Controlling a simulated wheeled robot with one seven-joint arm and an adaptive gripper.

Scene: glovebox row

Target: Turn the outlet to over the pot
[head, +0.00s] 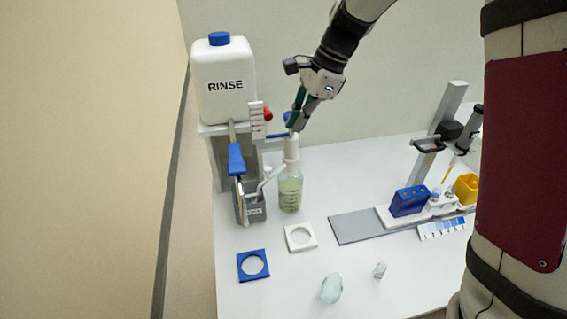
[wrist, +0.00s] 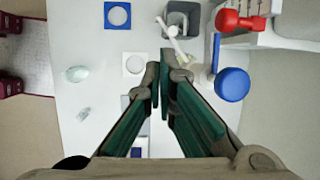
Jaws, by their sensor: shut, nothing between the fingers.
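A bottle (head: 290,192) of pale green liquid stands upright on the bench. Its white outlet (head: 268,180) reaches left from the bottle top towards the grey bin (head: 250,212). The wrist view shows the outlet (wrist: 178,42) with its end at the grey bin. My gripper (head: 292,128) is shut and empty, just above the bottle's white top; I cannot tell whether they touch. I cannot tell which thing is the pot; a pale glassy vessel (head: 331,288) lies at the front.
The white RINSE tank (head: 222,90) stands at the left, with a blue-handled lever (head: 236,160) below it. White (head: 300,237) and blue (head: 253,265) holed plates lie in front. A slide stand (head: 437,140) is at right.

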